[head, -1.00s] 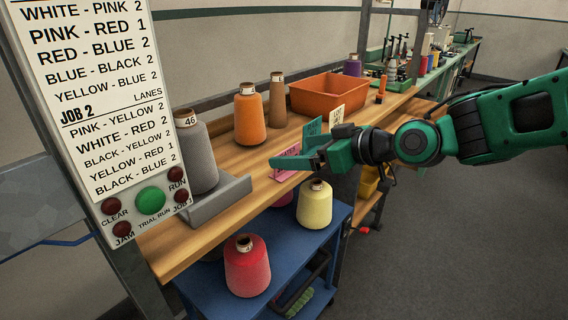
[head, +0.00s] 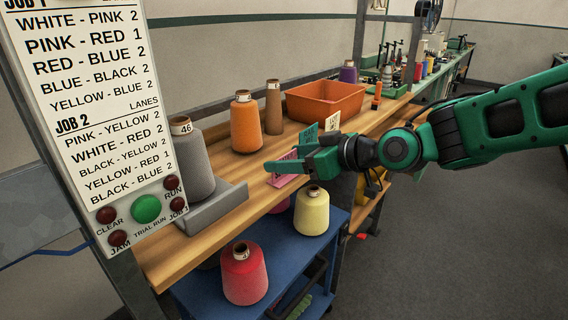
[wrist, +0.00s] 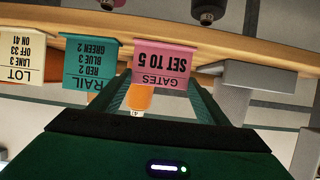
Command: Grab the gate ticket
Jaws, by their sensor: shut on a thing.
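The gate ticket (head: 287,169) is a pink card at the front edge of the wooden bench. In the wrist view the pink gate ticket (wrist: 163,68) appears upside down and reads "GATES SET TO 5". My gripper (wrist: 158,88) is shut on it, with a green finger at each side of the card. In the head view my gripper (head: 285,164) reaches in from the right and its fingers hide part of the ticket. The ticket still stands at the bench edge; I cannot tell whether it is clear of its support.
A teal rail ticket (wrist: 90,63) and a cream lot ticket (wrist: 22,58) stand beside it. A grey cone (head: 190,160) on a grey stand, an orange cone (head: 246,125) and an orange bin (head: 325,103) are on the bench. A blue cart (head: 215,292) with cones stands below.

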